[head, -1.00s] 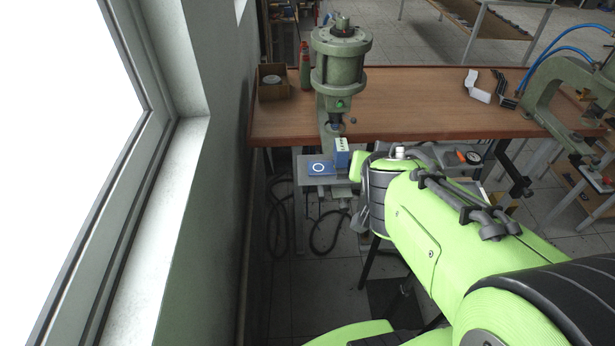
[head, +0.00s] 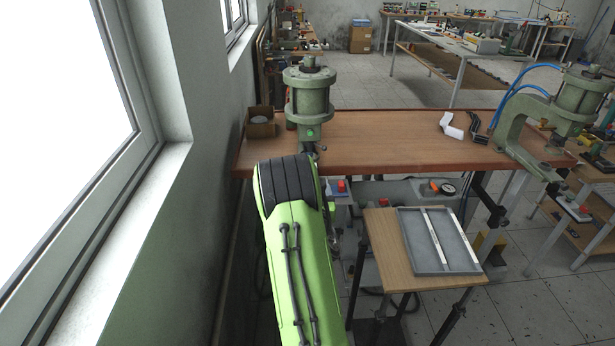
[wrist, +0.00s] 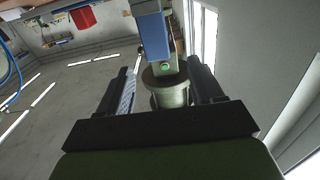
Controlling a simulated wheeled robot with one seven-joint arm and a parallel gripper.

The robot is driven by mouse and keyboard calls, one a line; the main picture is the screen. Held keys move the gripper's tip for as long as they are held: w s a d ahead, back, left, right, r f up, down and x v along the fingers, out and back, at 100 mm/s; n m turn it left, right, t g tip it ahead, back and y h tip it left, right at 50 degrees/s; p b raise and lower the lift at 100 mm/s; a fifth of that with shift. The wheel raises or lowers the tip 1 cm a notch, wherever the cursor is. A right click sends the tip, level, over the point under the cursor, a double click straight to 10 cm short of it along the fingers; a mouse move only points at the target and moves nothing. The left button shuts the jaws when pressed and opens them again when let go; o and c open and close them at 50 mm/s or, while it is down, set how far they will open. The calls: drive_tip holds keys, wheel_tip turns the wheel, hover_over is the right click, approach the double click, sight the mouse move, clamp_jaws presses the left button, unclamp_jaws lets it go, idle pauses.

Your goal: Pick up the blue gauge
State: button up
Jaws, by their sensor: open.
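A blue block (wrist: 153,32), which looks like the blue gauge, shows at the top of the wrist view, which is upside down. It has a pale grey end and stands in front of the green press (wrist: 168,92). My gripper (wrist: 159,68) is open, with one dark finger on each side of the picture. The block appears between the finger lines but beyond the tips, apart from them. In the head view the green press (head: 309,92) stands at the bench's left end. My arm hides the gripper and the block there.
A wooden bench (head: 390,140) carries a cardboard box (head: 261,122), white and black parts and a second press (head: 575,105) at right. A small table (head: 385,235) with a grey tray (head: 415,255) stands right of my arm. The wall and window are close at left.

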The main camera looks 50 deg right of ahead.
drive_tip(key=p+x, duration=0.4)
drive_tip(key=p, duration=0.1)
drive_tip(key=shift+w+d+r, duration=0.25)
drive_tip(key=shift+d+r, duration=0.05)
drive_tip(key=shift+r, duration=0.05)
drive_tip(key=shift+w+d+f, duration=0.15)
drive_tip(key=shift+w+d, duration=0.1)
drive_tip(key=p+x, duration=0.3)
drive_tip(key=x, duration=0.1)
drive_tip(key=shift+w+d, duration=0.1)
drive_tip(key=shift+d, duration=0.25)
drive_tip(key=shift+w+d+f, duration=0.15)
drive_tip(key=shift+w+d, duration=0.1)
clamp_jaws()
